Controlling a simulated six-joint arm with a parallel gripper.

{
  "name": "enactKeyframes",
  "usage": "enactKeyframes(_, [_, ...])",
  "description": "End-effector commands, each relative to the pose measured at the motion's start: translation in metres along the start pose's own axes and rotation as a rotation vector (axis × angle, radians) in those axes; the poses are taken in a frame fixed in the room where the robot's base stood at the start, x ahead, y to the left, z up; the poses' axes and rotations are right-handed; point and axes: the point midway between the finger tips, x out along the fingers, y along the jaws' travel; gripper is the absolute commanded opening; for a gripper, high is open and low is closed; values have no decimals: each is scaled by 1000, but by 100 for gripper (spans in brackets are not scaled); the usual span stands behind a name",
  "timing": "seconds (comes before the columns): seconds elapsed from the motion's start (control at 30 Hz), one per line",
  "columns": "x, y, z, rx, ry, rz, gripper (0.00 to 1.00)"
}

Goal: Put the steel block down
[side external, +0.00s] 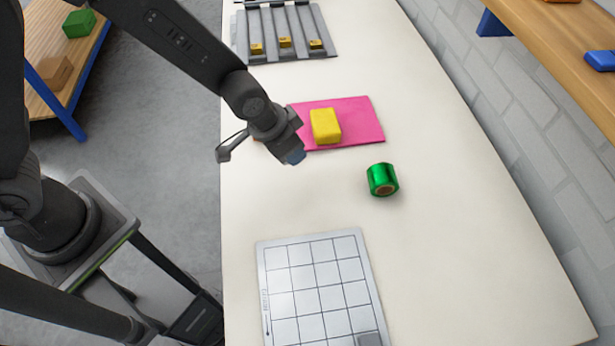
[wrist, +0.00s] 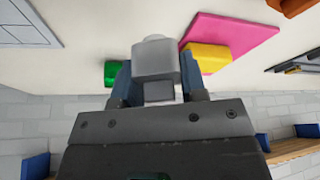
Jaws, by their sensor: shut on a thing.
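My gripper (wrist: 157,78) is shut on the steel block (wrist: 153,58), a light grey piece with a small rounded top, held between the blue fingers in the wrist view. In the side external view my gripper (side external: 293,155) hangs over the table by the lower left of the pink mat (side external: 360,115). The block is hidden there behind the gripper. I cannot tell exactly how high it is above the table.
A yellow block (side external: 325,127) lies on the pink mat. A green roll (side external: 382,180) is to its lower right. A white gridded plate (side external: 315,285) lies at the front. A grey slotted tray (side external: 285,50) with small brass pieces is at the back. Bare table (side external: 450,230) lies right of the plate.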

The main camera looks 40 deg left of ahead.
Motion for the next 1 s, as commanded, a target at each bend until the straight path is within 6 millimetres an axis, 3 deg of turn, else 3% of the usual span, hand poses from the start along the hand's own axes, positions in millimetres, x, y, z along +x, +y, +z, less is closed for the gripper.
enactKeyframes(0.2, [22,31,-3,6,0,2,8])
enactKeyframes(0.33, [30,41,-4,2,0,1,8])
enactKeyframes(0.47, [36,43,-2,0,0,-1,8])
enactKeyframes(0.7, [64,43,10,-1,0,-1,8])
enactKeyframes(1.0, [68,43,11,-3,1,0,8])
